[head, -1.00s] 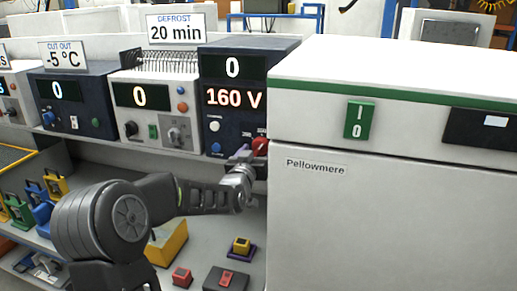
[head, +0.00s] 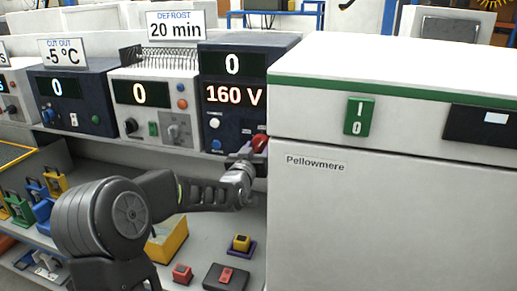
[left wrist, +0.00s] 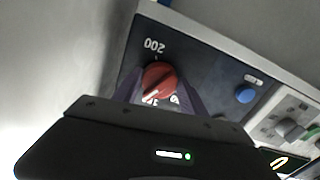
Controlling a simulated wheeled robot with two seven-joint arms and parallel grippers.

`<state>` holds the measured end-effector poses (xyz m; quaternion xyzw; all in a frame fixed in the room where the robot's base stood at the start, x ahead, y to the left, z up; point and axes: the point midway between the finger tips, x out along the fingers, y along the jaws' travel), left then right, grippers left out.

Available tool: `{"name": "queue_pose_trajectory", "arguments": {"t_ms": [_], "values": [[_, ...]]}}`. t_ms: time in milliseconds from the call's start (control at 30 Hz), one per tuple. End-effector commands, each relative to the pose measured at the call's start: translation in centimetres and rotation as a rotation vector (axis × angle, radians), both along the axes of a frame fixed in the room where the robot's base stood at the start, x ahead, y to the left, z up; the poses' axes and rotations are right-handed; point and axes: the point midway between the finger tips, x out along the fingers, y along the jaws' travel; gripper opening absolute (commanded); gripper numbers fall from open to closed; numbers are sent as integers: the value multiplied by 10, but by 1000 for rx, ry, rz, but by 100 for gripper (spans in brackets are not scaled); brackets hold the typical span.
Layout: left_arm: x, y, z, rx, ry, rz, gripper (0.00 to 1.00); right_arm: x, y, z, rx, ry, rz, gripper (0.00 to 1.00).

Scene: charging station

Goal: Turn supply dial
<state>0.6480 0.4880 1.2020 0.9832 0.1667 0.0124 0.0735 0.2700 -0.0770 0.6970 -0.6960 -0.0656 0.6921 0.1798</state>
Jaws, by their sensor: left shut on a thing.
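The supply dial is a red knob (head: 259,143) at the lower right of the dark supply unit (head: 232,84), beside the white cabinet. The unit's displays read 0 and 160 V. My left gripper (head: 247,154) reaches up to the knob from below. In the left wrist view the red knob (left wrist: 159,82) sits between the gripper's two fingers (left wrist: 160,100), which are shut on it. A "200" mark shows above the knob; the other marks are partly hidden by the gripper. My right gripper is not in view.
The large white Pellowmere cabinet (head: 390,220) stands close on the right of the dial, with a green switch (head: 358,115). Other instrument units (head: 155,110) line the shelf to the left. Below are a yellow box (head: 167,243) and small push-button blocks (head: 240,244).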

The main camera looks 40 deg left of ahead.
Motion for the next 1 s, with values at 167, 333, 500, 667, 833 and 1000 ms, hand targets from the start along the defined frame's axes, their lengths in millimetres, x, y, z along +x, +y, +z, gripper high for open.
{"name": "queue_pose_trajectory", "arguments": {"t_ms": [167, 333, 500, 667, 833, 1000], "values": [[0, 0, -1, 11, 3, -1, 9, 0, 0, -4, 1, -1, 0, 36], [0, 0, -3, 54, 16, -1, 9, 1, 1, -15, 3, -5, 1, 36], [0, 0, -5, 134, 44, -1, 9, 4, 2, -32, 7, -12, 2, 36], [0, 0, -5, 235, 78, 0, 9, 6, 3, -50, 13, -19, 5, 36], [0, 0, -4, 346, 116, 0, 9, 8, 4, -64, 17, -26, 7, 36], [0, 1, -2, 433, 149, -1, 9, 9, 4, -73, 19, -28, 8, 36]]}}
